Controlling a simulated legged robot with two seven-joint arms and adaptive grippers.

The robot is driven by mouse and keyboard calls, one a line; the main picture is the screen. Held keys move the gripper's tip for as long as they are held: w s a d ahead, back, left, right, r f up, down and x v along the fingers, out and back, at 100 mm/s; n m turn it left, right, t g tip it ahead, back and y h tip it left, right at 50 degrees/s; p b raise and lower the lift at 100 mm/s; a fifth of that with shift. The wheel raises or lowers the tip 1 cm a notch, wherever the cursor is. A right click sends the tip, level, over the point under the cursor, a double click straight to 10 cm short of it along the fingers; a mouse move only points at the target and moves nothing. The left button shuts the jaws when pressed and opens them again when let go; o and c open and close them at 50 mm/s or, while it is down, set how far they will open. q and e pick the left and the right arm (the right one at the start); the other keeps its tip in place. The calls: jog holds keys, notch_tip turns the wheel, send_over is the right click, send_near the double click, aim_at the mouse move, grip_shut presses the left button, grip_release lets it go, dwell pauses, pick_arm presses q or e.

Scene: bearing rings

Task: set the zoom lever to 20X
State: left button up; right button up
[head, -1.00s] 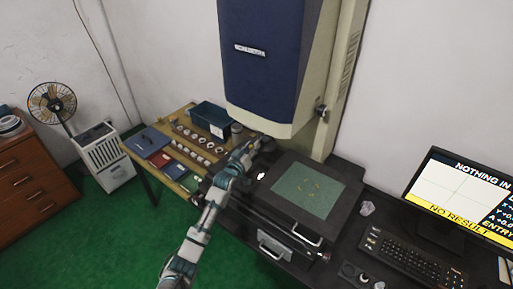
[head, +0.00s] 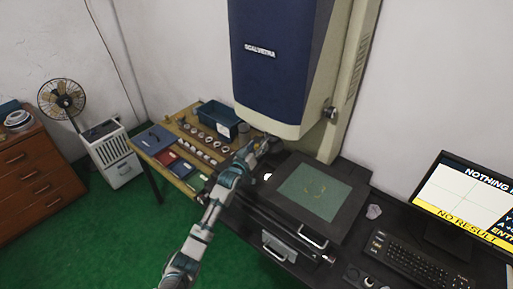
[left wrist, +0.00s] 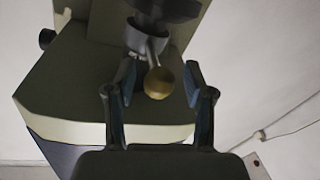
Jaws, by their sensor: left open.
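The zoom lever (left wrist: 158,82) shows in the left wrist view as a thin rod ending in a brass ball. It hangs from a grey collar (left wrist: 146,38) under the measuring machine's head (head: 275,65). My left gripper (left wrist: 159,72) is open, with one finger on each side of the ball. Gaps show between both fingers and the ball. In the head view my left gripper (head: 264,145) is just below the head's lower edge, and the lever is not distinguishable there. No zoom markings are readable. My right gripper is not in view.
The stage with its green glass plate (head: 314,191) lies right of my left gripper. A side table (head: 153,158) with rings, booklets and a blue bin (head: 218,118) stands left. A monitor (head: 465,205) reading "NO RESULT" and a keyboard (head: 415,263) are at right.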

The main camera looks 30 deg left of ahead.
pick_arm(q)
jog(key=s, duration=1.2)
jog(key=shift+a, duration=0.3)
jog(key=shift+f, duration=0.2)
